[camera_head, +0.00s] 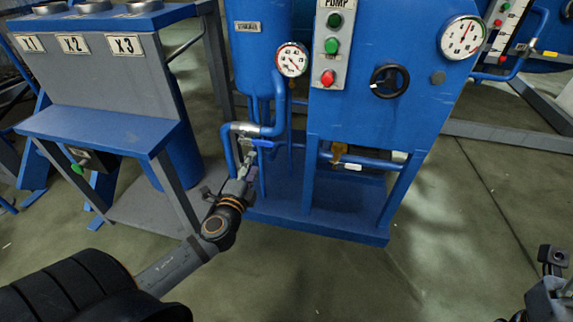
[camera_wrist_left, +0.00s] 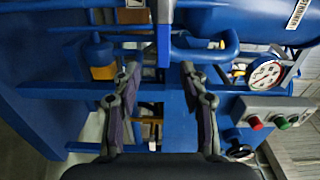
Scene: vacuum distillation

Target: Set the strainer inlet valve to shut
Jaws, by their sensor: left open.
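A small valve with a blue lever (camera_head: 263,143) sits on the pipework under the blue tank, just below a metal pipe fitting (camera_head: 243,127). No label naming it as the strainer inlet valve is readable. My left gripper (camera_head: 247,168) is open just below the lever. In the left wrist view, the blue lever (camera_wrist_left: 163,42) stands upright in the picture between and beyond the two spread fingertips of my left gripper (camera_wrist_left: 160,78). It looks apart from both fingers. Only the end of my right arm shows at the bottom right edge of the head view; its fingers cannot be made out.
A blue pump panel (camera_head: 355,110) with buttons, a gauge and a black knob (camera_head: 390,81) stands right of the valve. A pressure gauge (camera_head: 292,60) hangs above it. A grey console with a blue shelf (camera_head: 100,125) stands left. Floor in front is clear.

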